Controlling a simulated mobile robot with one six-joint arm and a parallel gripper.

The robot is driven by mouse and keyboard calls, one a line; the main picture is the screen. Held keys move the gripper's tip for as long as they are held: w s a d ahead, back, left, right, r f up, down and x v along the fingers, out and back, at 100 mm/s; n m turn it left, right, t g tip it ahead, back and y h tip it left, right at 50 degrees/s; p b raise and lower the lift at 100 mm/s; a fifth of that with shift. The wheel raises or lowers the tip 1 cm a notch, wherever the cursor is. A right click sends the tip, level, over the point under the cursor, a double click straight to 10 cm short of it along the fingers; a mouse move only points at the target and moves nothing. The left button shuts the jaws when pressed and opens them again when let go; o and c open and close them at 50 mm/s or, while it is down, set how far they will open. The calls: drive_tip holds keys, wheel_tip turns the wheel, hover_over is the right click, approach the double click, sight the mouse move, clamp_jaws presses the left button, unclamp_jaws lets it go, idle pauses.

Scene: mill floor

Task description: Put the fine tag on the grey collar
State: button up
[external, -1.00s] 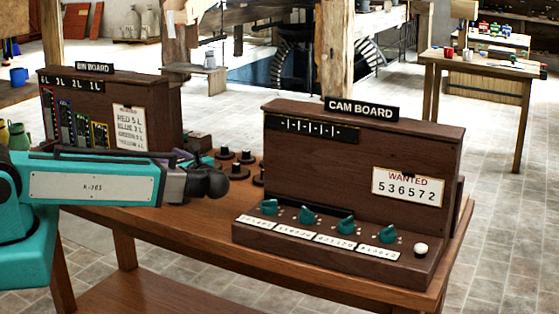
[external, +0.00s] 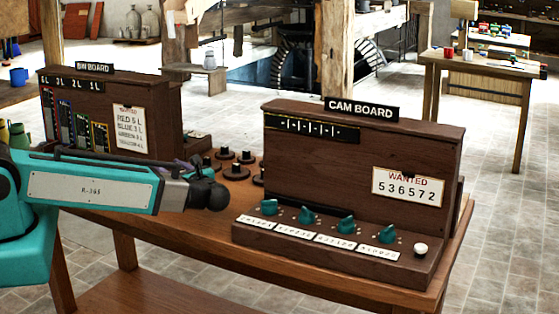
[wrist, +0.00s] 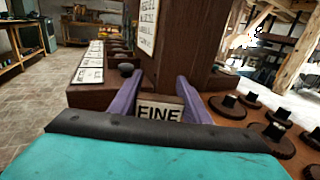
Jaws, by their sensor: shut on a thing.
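The fine tag (wrist: 159,108), a pale plate with black letters FINE, is between the purple fingers of my gripper (wrist: 158,92) in the wrist view. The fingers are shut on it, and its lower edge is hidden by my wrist. In the external view my arm reaches in from the left, in front of the bin board, and my wrist largely hides the fingers and tag. I cannot make out a grey collar in either view.
The bin board (external: 150,100) and cam board (external: 270,145) stand on the wooden table (external: 180,235). Several dark round-based pegs (external: 235,172) stand between them; they also show right of my gripper in the wrist view (wrist: 277,131). Bare tabletop lies in front of the pegs.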

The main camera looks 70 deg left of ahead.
sight(178, 172)
drive_tip(key=shift+f, duration=0.1)
drive_tip(key=o, duration=1)
drive_tip(key=shift+d, duration=0.1)
drive_tip(key=b+v, duration=0.1)
drive_tip(key=v, duration=0.3)
drive_tip(key=shift+w+d+b, duration=0.2)
drive_tip(key=shift+d+b, duration=0.05)
drive_tip(key=shift+b, duration=0.15)
drive_tip(key=shift+d+r, duration=0.15)
drive_tip(key=shift+r, duration=0.2)
drive_tip(key=shift+r+b, duration=0.65)
drive_tip(key=shift+r, duration=2.65)
